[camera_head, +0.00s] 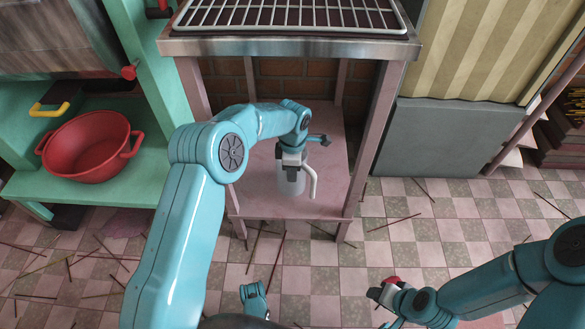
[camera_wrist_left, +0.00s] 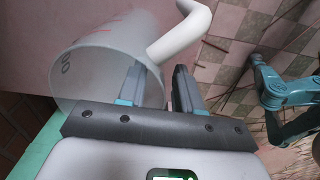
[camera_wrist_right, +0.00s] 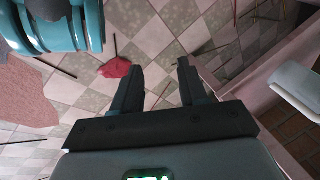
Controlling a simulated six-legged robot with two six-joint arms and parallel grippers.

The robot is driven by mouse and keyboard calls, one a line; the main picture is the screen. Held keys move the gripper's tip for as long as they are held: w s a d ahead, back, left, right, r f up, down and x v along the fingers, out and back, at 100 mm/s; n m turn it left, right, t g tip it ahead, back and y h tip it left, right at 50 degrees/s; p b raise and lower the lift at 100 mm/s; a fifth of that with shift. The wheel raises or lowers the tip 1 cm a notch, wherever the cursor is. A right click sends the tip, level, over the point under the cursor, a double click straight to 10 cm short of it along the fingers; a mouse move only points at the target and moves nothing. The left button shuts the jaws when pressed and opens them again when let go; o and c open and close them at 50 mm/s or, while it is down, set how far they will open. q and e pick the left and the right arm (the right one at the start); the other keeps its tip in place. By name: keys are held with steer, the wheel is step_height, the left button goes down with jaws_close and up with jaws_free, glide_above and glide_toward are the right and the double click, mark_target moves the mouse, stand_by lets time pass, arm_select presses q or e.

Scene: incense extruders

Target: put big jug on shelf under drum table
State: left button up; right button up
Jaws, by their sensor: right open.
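The big jug (camera_head: 290,182), whitish and translucent with a pale handle, stands upright on the pink lower shelf (camera_head: 255,195) of a rack-topped stand. My left gripper (camera_head: 291,158) is above it at its rim. In the left wrist view the jug (camera_wrist_left: 85,75) has its wall between my open left fingers (camera_wrist_left: 160,80), one inside the rim and one outside near the handle. A teal table at left bears a grey drum-like body (camera_head: 50,35) and has a lower shelf (camera_head: 150,170). My right gripper (camera_head: 378,300) is open and empty over the floor.
A red two-handled basin (camera_head: 88,148) sits on the teal lower shelf and takes up much of it. A wire rack (camera_head: 295,15) tops the pink stand, with legs on both sides of the jug. Thin sticks lie scattered on the checkered floor (camera_head: 420,225). A grey box (camera_head: 440,135) stands at right.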

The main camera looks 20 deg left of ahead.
arm_select(q)
steer(key=shift+r, duration=0.1)
step_height(320, 180, up, 7)
steer(key=p, duration=0.3)
steer(key=shift+r+p, duration=0.35)
arm_select(e)
steer(key=shift+g, duration=0.5)
steer(key=s+r, duration=0.1)
steer(key=r, duration=0.1)
steer(key=s+r, duration=0.1)
steer(key=shift+s+a+r, duration=0.25)
steer(key=shift+s, duration=0.1)
arm_select(q)
steer(key=shift+s+f, duration=0.1)
arm_select(e)
steer(key=shift+s, duration=0.1)
